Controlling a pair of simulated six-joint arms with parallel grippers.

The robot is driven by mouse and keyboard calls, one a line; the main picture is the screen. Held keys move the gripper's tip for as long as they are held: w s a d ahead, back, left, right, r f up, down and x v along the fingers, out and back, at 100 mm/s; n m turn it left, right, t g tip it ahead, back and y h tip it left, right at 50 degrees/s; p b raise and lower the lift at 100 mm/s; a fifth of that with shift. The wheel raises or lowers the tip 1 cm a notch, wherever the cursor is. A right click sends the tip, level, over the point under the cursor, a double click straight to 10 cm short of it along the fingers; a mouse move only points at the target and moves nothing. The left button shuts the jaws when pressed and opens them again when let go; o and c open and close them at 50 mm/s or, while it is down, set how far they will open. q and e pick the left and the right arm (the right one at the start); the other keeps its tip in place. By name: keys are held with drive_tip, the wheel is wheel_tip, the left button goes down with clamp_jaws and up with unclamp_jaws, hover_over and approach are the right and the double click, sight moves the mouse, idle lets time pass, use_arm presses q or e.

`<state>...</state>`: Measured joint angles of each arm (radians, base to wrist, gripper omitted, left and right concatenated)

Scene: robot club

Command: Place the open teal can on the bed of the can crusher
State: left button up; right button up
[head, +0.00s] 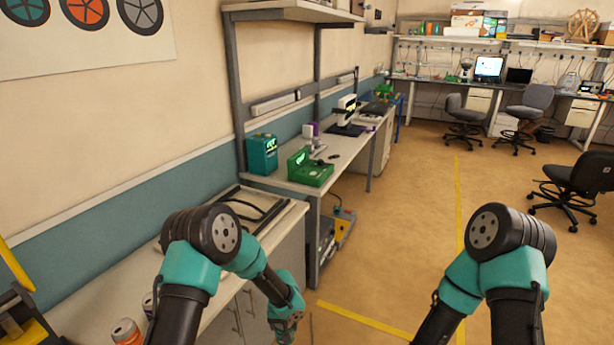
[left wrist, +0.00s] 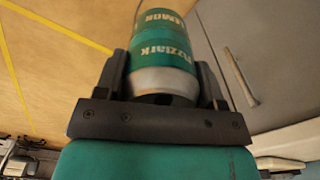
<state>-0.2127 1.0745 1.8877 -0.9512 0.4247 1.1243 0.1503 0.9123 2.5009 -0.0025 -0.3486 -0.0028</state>
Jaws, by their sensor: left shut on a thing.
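The teal can (left wrist: 163,50) with a silver end and pale lettering sits between the two dark fingers of my left gripper (left wrist: 161,80) in the left wrist view. The gripper is shut on it. A black device with a yellow lever (head: 16,266), perhaps the can crusher, is cut off at the lower left. My right gripper is out of view.
An orange-and-silver can (head: 126,332) and a darker can (head: 148,304) stand on the counter (head: 88,312) at lower left, partly behind my left arm. A tray (head: 254,205) lies on its far part. Open floor (head: 400,240) lies to the right.

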use_arm(q)
drive_tip(key=shift+d+f, duration=0.15)
drive_tip(key=shift+d, duration=0.15)
drive_tip(key=shift+a, duration=0.1)
drive_tip(key=a, duration=1.4)
drive_tip(key=shift+d, duration=0.15)
